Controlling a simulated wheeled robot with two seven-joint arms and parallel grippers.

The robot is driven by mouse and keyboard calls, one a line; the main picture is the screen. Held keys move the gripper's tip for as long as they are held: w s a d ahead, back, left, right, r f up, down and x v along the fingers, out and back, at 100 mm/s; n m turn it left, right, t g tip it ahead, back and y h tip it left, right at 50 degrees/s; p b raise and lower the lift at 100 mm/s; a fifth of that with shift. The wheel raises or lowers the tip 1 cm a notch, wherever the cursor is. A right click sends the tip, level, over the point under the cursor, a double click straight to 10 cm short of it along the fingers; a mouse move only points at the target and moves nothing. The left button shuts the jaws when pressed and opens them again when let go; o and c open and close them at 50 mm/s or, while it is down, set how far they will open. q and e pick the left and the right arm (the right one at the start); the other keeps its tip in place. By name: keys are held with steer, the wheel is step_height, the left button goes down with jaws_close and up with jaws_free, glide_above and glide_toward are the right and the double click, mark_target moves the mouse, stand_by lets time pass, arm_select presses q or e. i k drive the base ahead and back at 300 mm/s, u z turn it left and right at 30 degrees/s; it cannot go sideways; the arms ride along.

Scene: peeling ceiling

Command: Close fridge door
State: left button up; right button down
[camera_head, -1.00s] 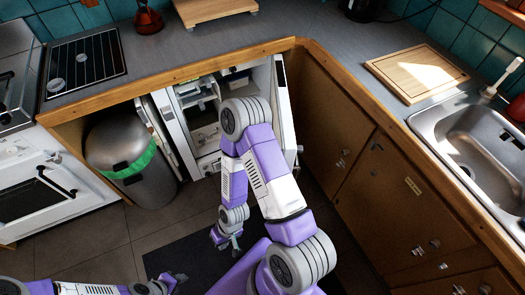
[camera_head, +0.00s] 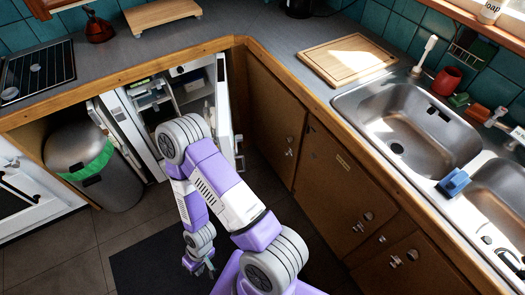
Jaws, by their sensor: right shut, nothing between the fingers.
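The white fridge (camera_head: 129,133) stands under the counter, left of the corner, and is open. Its shelves and pale drawers show inside. A white upright panel at its right side, which looks like the fridge door (camera_head: 222,108), stands swung out, seen nearly edge-on. My right arm covers the lower part of the fridge opening. My right gripper (camera_head: 204,268) hangs low over the dark floor mat, in front of the fridge and apart from the door. It is shut and empty. My left gripper is out of view.
A steel bin (camera_head: 122,185) with a green liner stands left of the fridge. Wooden cabinets (camera_head: 270,120) line the right side, close to the door. A dark mat (camera_head: 145,262) and bare tiles (camera_head: 65,250) lie in front. The sink (camera_head: 395,125) is at the right.

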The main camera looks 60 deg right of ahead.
mark_target(224, 137)
steer(key=z, duration=1.2)
